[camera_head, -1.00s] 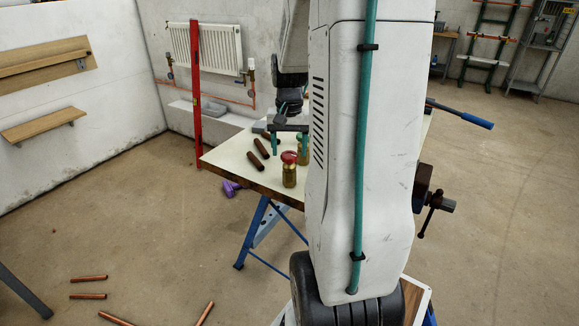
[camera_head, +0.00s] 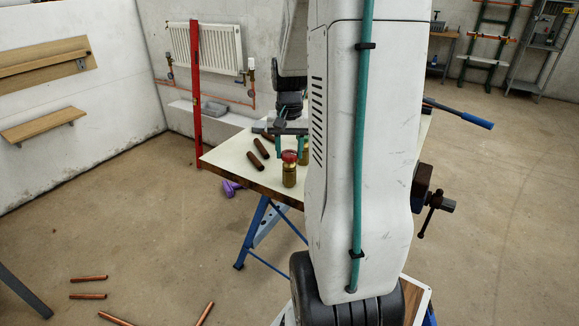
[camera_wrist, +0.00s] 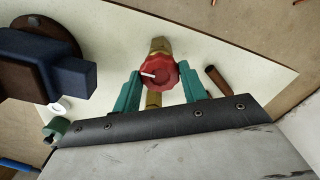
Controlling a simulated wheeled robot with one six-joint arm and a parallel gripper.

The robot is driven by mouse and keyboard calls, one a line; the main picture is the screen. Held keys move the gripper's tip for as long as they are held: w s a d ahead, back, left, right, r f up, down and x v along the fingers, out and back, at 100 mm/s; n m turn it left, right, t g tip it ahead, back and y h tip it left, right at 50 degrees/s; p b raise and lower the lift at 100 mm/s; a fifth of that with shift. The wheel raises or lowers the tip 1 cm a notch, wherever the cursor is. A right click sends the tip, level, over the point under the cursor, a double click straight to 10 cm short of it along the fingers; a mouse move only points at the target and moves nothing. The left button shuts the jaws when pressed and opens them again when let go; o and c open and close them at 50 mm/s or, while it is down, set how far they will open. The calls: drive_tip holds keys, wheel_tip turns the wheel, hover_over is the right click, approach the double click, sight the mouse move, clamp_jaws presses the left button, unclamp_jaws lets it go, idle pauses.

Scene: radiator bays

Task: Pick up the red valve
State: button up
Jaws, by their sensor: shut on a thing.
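The red valve has a round red knob with a white mark and a brass body. My gripper is shut on the valve at the knob. In the head view my gripper (camera_head: 289,146) is just above and behind the valve, partly hidden by my arm.
The bench top (camera_head: 228,157) holds brown pipe pieces (camera_head: 254,162) left of the valve. A vise (camera_head: 424,188) sits at the bench's right edge. A red upright (camera_head: 196,100) stands behind the bench's left corner. Copper pipes (camera_head: 88,296) and a purple object (camera_head: 230,188) lie on the floor.

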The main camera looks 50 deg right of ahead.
drive_tip(key=shift+r, duration=1.35)
drive_tip(key=shift+r, duration=2.3)
drive_tip(key=shift+a, duration=0.1)
